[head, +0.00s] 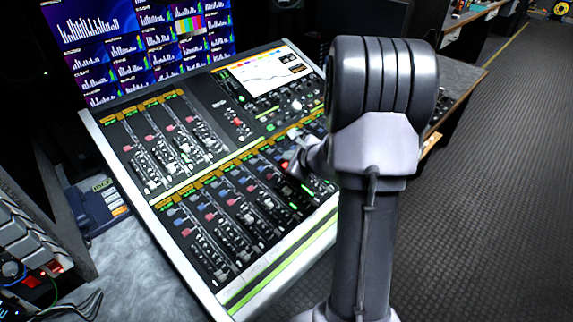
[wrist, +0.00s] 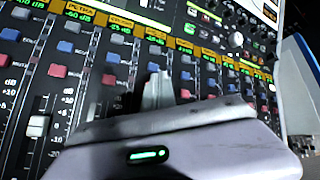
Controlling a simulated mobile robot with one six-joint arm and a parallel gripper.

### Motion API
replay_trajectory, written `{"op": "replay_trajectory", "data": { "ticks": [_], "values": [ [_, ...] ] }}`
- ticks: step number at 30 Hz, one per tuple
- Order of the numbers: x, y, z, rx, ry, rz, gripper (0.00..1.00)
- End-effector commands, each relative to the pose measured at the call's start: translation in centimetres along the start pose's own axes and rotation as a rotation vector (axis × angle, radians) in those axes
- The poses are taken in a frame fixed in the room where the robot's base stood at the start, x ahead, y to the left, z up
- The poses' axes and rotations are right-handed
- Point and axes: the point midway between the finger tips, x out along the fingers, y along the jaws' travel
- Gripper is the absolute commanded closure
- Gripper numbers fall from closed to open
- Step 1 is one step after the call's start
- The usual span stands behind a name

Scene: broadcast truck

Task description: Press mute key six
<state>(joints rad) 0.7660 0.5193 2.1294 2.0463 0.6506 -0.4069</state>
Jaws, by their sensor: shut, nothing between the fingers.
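A mixing console (head: 237,300) with two banks of channel strips fills the middle of the head view. Its lower bank carries rows of small blue and red keys above the faders. In the wrist view I see blue keys (wrist: 113,57) and red keys (wrist: 57,70) under yellow-lit channel labels. I cannot tell which key is mute key six; the key markings are too small to read. My gripper (wrist: 157,88) is shut and empty, its fingers over the lower bank among the key rows. The fingers hide part of the strips behind them. Contact with a key cannot be told.
A monitor wall (head: 140,40) stands behind the console. The console's own screen (head: 265,75) and a round knob (wrist: 236,39) sit toward its upper right. Faders (wrist: 38,125) stand up from the strips. A desk phone (head: 105,200) lies left; open floor (head: 490,190) is at right.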

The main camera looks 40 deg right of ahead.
Motion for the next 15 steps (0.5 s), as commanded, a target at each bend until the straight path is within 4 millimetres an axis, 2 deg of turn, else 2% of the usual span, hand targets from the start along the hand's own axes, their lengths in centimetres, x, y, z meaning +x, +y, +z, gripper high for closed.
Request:
{"op": "replay_trajectory", "data": {
  "ticks": [15],
  "values": [
    [0.63, 0.45, -0.45, 0.0, 0.0, 0.0, 1.0]
  ]
}}
